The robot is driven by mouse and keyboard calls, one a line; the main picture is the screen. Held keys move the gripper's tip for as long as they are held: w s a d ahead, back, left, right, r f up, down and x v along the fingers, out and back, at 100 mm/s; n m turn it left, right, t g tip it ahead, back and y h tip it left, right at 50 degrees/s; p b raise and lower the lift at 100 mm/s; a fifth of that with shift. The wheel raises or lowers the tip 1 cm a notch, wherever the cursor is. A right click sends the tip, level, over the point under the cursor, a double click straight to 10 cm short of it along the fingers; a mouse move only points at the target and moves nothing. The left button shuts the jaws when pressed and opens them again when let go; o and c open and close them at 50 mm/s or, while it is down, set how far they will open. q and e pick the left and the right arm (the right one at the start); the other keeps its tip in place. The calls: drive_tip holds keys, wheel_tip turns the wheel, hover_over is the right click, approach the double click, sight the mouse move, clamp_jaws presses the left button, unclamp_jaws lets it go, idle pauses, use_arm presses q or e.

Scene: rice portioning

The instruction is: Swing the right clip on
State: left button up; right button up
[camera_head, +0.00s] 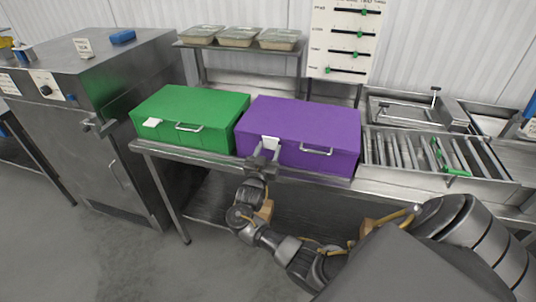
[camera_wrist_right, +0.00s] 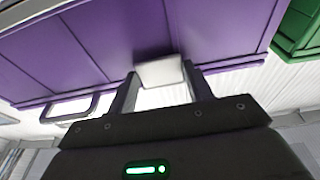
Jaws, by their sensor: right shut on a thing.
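A purple lidded box (camera_head: 302,118) stands on the steel table with a metal handle (camera_head: 317,152) on its front. A white clip (camera_head: 270,143) sits on its front, to the left of the handle. My right gripper (camera_head: 266,152) is at this clip, shut on it. In the right wrist view the white clip (camera_wrist_right: 160,72) lies between the two fingers of my right gripper (camera_wrist_right: 161,80), against the purple box (camera_wrist_right: 90,50). No second clip shows on the purple front. My left gripper is not in view.
A green box (camera_head: 190,112) with a white clip (camera_head: 152,122) stands close on the left. A steel table (camera_head: 160,150) carries both boxes.

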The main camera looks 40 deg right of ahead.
drive_tip(key=o, duration=1)
drive_tip(key=b+v, duration=0.3)
drive_tip(key=v, duration=0.7)
drive_tip(key=shift+s+a, duration=0.25)
drive_tip(key=shift+a, duration=0.05)
